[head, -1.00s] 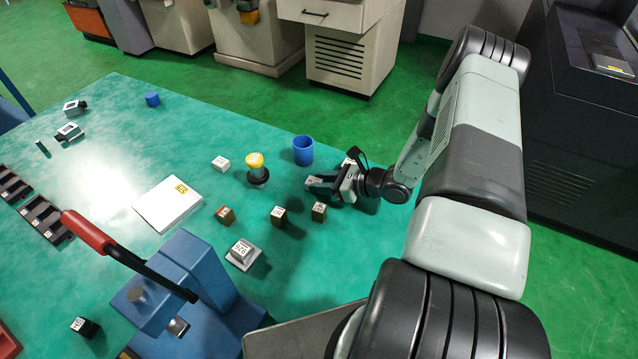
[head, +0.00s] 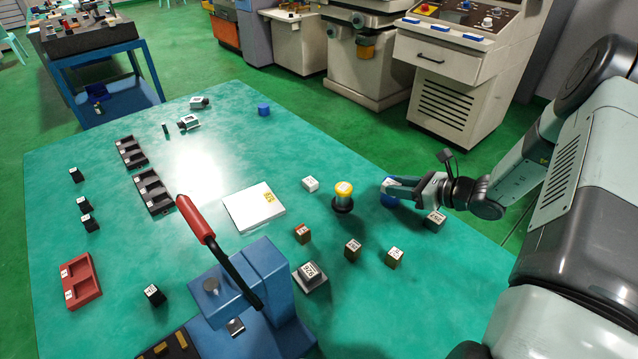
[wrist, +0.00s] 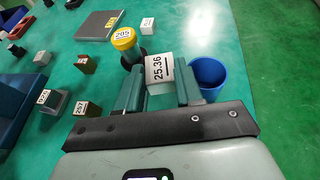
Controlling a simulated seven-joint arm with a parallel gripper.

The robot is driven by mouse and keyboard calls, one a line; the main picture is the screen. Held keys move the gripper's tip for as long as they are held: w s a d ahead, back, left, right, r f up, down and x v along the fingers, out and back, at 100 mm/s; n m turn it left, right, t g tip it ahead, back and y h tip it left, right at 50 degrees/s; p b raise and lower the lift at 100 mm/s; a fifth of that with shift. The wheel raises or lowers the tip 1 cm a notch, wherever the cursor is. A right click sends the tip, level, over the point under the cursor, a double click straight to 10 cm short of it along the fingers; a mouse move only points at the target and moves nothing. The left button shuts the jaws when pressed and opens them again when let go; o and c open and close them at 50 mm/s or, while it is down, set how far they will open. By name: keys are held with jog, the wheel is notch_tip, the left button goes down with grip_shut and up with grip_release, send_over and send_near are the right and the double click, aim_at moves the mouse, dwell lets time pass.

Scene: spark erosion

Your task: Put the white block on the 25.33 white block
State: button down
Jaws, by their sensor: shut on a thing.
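My gripper (head: 392,184) is shut on a white block (wrist: 158,74). In the wrist view its label reads 25.36 and it sits between the two dark green fingers. In the head view the held block is small and mostly covered by the fingers, which overlap the blue cup. Another white block (head: 310,184) stands on the table to the left, apart from my gripper. It also shows at the top of the wrist view (wrist: 147,24); its label is too small to read, so I cannot confirm 25.33.
A yellow-topped post (head: 343,195) stands between my gripper and the free white block. A blue cup (wrist: 209,76) is right beside the held block.

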jog(key=w+a+n+g+y, duration=0.1)
jog(key=w+a+n+g, duration=0.2)
jog(key=w+a, duration=0.5)
jog(key=n+g+y, duration=0.1)
jog(key=n+g, duration=0.3)
send_over(318, 187)
notch_tip(318, 187, down, 2)
jog(key=shift+w+f, duration=0.15)
jog(key=shift+f, duration=1.1)
jog(key=shift+w+f, duration=0.15)
jog(key=shift+f, duration=1.1)
jog(key=shift+f, duration=0.1)
jog(key=c, duration=0.7)
grip_release()
jog(key=shift+f, duration=0.1)
jog(key=shift+c, duration=0.2)
